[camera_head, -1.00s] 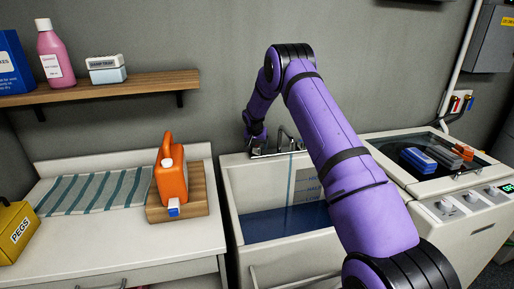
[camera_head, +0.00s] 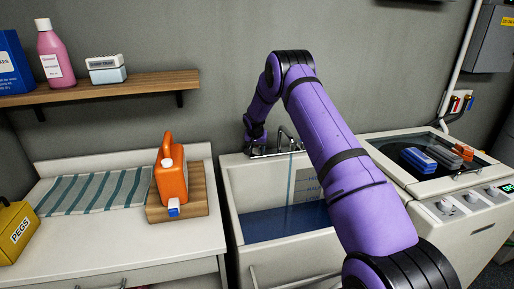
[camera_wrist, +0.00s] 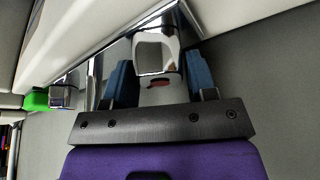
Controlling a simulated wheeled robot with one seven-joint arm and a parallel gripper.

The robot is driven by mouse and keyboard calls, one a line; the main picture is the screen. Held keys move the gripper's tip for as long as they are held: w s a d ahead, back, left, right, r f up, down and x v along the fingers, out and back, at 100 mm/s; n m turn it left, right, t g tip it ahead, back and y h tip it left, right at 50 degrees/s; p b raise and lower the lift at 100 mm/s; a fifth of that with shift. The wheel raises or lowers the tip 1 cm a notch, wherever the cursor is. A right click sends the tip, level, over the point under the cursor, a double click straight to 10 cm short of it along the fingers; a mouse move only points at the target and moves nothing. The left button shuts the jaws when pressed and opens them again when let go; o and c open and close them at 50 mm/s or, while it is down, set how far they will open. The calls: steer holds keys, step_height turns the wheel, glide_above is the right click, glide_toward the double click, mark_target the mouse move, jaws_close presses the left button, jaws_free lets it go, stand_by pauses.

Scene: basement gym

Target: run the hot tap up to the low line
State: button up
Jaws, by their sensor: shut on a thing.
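The white wash basin (camera_head: 228,195) stands in the middle of the head view, with dark blue water (camera_head: 280,224) in its lower part. The marked scale (camera_head: 305,183) on its back wall is partly hidden by my arm, and its labels are hard to read. A thin bluish stream (camera_head: 291,180) falls from the chrome tap (camera_head: 285,140). My gripper (camera_head: 256,140) is at the tap's left side. In the wrist view, my gripper (camera_wrist: 159,66) is shut on the pale tap handle (camera_wrist: 154,53), with a blue finger on each side. A red mark (camera_wrist: 159,83) shows beside the handle.
A green-marked fitting (camera_wrist: 36,99) is left of my fingers in the wrist view. On the left counter are an orange jug (camera_head: 171,182) on a wooden board, a striped towel (camera_head: 95,191) and a yellow pegs box (camera_head: 14,232). A washer (camera_head: 440,195) stands to the right.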

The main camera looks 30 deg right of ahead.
steer(key=shift+n, duration=0.3)
steer(key=n+y, duration=0.1)
steer(key=n, duration=0.2)
steer(key=n+t+y, duration=0.1)
steer(key=n, duration=0.1)
steer(key=shift+n, duration=0.4)
steer(key=n+y, duration=0.2)
steer(key=n, duration=0.2)
steer(key=shift+n+g+y, duration=0.3)
steer(key=shift+n+y, duration=0.2)
steer(key=shift+n, duration=1.1)
steer(key=o, duration=0.9)
